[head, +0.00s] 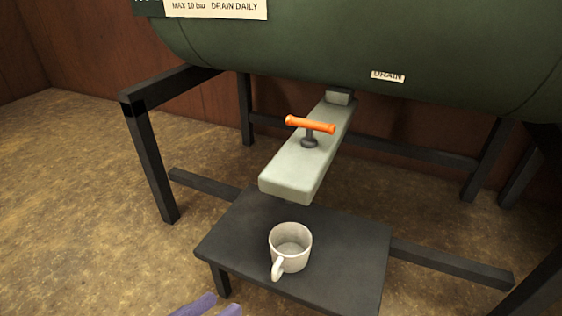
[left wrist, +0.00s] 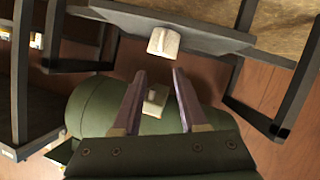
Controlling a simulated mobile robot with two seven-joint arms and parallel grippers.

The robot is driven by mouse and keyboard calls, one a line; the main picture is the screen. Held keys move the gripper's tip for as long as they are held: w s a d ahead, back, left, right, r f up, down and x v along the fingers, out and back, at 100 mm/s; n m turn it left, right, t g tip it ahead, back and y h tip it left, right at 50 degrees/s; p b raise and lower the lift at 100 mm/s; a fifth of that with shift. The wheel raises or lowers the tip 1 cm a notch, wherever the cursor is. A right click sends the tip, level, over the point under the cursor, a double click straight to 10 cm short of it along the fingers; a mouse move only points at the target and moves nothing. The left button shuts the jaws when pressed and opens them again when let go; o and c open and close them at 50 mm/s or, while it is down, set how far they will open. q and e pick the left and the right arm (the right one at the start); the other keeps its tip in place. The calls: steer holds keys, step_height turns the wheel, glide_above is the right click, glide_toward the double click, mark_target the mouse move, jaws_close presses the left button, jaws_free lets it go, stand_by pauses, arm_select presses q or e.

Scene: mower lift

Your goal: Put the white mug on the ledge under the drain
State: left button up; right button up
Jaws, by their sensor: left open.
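The white mug (head: 291,249) stands upright on the black ledge (head: 350,240), with its handle towards the near left. The pale drain block (head: 285,178) juts from under the green tank above the ledge. Its near end and small outlet are above and behind the mug in the picture; I cannot tell whether they line up. My left gripper (head: 212,308) shows only its purple fingertips at the bottom edge, left of and nearer than the mug, apart from it. In the left wrist view the open fingers (left wrist: 155,85) hold nothing, and the mug (left wrist: 163,42) appears beyond them. My right gripper is not seen.
The orange valve handle (head: 310,125) sits on top of the drain block. The green tank (head: 370,45) hangs over the back, on black legs (head: 150,155). The ledge is clear around the mug. Open floor (head: 90,220) lies on the left.

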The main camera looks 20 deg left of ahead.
arm_select(q)
steer(key=s+a+r+m+g+y, duration=0.1)
steer(key=s+r+m+g+y, duration=0.2)
steer(key=s+r+g, duration=0.4)
steer(key=s+g, duration=0.1)
steer(key=g, duration=0.2)
steer(key=shift+s+a+r, duration=0.25)
steer(key=shift+a+r, duration=0.1)
stand_by(1.0)
